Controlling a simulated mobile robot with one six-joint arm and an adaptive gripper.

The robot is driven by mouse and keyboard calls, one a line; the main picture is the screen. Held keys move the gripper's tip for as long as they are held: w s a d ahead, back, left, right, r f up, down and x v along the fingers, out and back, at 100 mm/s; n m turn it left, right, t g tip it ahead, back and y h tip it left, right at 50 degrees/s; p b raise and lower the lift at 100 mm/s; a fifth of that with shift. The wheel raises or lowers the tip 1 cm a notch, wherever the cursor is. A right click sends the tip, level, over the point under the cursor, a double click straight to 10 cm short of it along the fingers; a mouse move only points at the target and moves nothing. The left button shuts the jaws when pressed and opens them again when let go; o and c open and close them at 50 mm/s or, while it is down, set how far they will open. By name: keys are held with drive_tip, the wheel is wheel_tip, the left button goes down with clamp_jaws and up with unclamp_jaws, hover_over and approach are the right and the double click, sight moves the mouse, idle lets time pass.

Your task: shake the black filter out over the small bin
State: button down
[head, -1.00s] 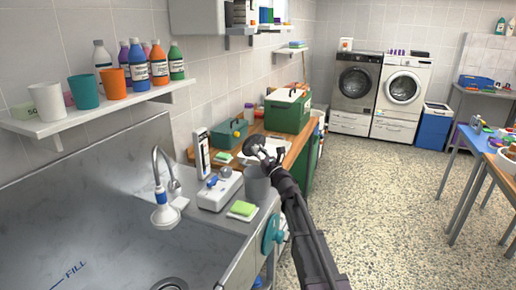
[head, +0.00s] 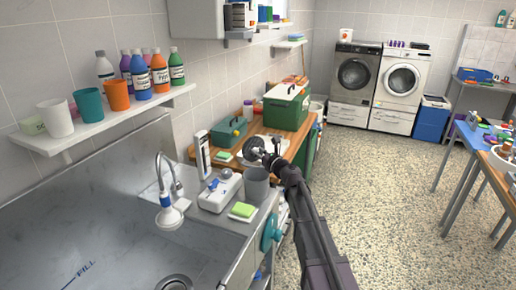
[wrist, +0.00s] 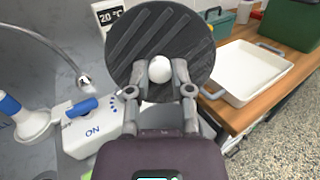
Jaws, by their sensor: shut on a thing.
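The black filter (wrist: 160,45) is a round, ridged dark disc with a white knob (wrist: 159,69) at its near edge. In the wrist view my gripper (wrist: 160,80) is shut on that knob, one finger on each side. In the head view the filter (head: 254,146) is held up with its face tilted, and my gripper (head: 270,159) is at its lower right. The small bin (head: 257,187) is a grey open cylinder on the steel counter. The filter appears just above and behind its rim in the picture; the exact overlap is unclear. The bin's inside is mostly hidden.
A tap (head: 168,185) rises over the sink at left. A white tray (wrist: 246,72), a teal toolbox (head: 229,132) and a green box (head: 286,107) sit on the wooden counter.

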sight(254, 145)
drive_tip(key=shift+s+d+r+g+h+p, duration=0.1)
drive_tip(key=shift+r+g+h+p, duration=0.4)
drive_tip(key=shift+p, duration=1.05)
drive_tip(key=shift+s+d+r+g+h+p, duration=0.1)
drive_tip(key=shift+r+g+h+p, duration=0.2)
drive_tip(key=shift+g+h+p, duration=0.85)
drive_tip(key=g+p, duration=0.1)
drive_tip(key=p, duration=0.2)
drive_tip(key=r+g+h+p, duration=0.1)
drive_tip(key=p, duration=0.3)
drive_tip(key=r+g+h+p, duration=0.1)
drive_tip(key=p, duration=0.2)
drive_tip(key=shift+w+a+r, duration=0.15)
drive_tip(key=shift+w+a, duration=0.15)
drive_tip(key=r+g+h+p, duration=0.1)
drive_tip(key=p, duration=0.1)
drive_tip(key=g+h+p, duration=0.1)
drive_tip(key=g+p, duration=0.1)
drive_tip(key=p, duration=0.1)
drive_tip(key=r+g+h+p, duration=0.1)
drive_tip(key=p, duration=0.2)
drive_tip(key=shift+w+a+r+g+h, duration=0.2)
drive_tip(key=shift+w+r+g+h, duration=0.05)
drive_tip(key=shift+w+r, duration=0.1)
drive_tip(key=shift+w+r+g+h+p, duration=0.1)
drive_tip(key=shift+r+g+h+p, duration=0.1)
drive_tip(key=shift+g+h+p, duration=0.35)
drive_tip(key=shift+r+g+h+p, duration=0.1)
drive_tip(key=shift+g+h+p, duration=0.15)
drive_tip(key=shift+g+p, duration=0.3)
